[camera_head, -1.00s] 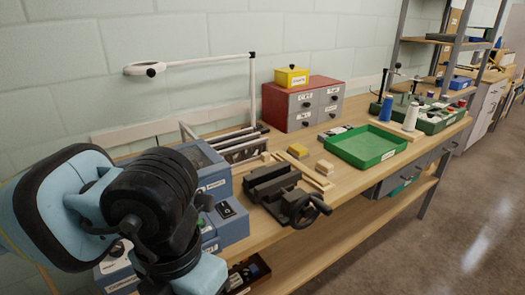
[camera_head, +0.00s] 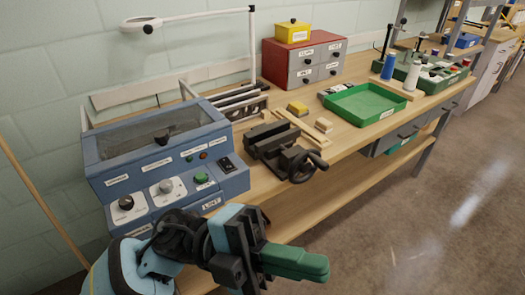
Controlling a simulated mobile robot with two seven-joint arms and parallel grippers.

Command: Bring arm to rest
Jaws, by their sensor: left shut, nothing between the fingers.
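My left arm comes in at the bottom left, with its blue-and-black wrist in front of the bench. My left gripper (camera_head: 296,262) has green fingers pointing right. It is shut and empty, over the front edge of the workbench (camera_head: 345,155) and the space before it. It appears apart from everything on the bench. My right gripper is not in view.
A blue machine (camera_head: 168,165) with knobs stands at the left of the bench. Right of it are a vise (camera_head: 268,139), wood blocks, a green tray (camera_head: 366,104), and a red drawer cabinet (camera_head: 303,63). Open floor (camera_head: 440,210) lies at the right.

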